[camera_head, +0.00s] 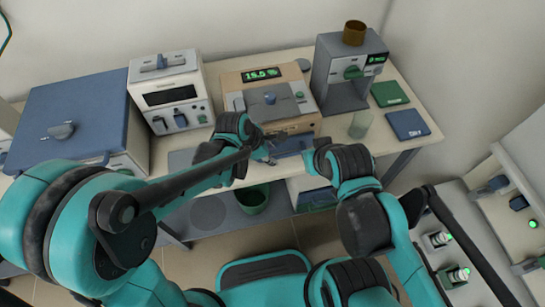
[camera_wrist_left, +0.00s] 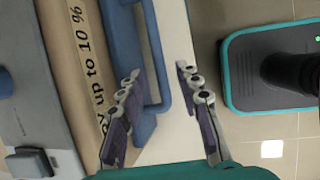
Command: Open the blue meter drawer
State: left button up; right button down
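The meter (camera_head: 268,92) is a tan box with a green "15.0 %" display, standing on the table at the middle of the head view. Its blue drawer (camera_head: 292,145) shows low at the front, partly hidden by my left gripper (camera_head: 272,147). In the left wrist view, the drawer's blue looped handle (camera_wrist_left: 156,55) lies between the two fingers of my left gripper (camera_wrist_left: 160,88), which are spread apart. I cannot tell whether either finger touches it. My right gripper (camera_head: 312,158) is right of the drawer, mostly hidden by its wrist; its finger state is unclear.
A white instrument (camera_head: 170,94) and a large blue-topped box (camera_head: 75,112) stand left of the meter. A grey machine (camera_head: 346,75) stands right of it, beside a green glass (camera_head: 360,124) and two flat pads. A green bin (camera_head: 252,199) sits below the table.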

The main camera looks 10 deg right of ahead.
pick_arm(q)
jog(key=shift+x, duration=1.2)
jog(key=shift+c, duration=0.2)
grip_shut()
jog(key=s, duration=1.8)
jog(key=shift+s+d, duration=0.15)
jog(key=shift+d, duration=0.1)
jog(key=shift+o, duration=0.2)
grip_release()
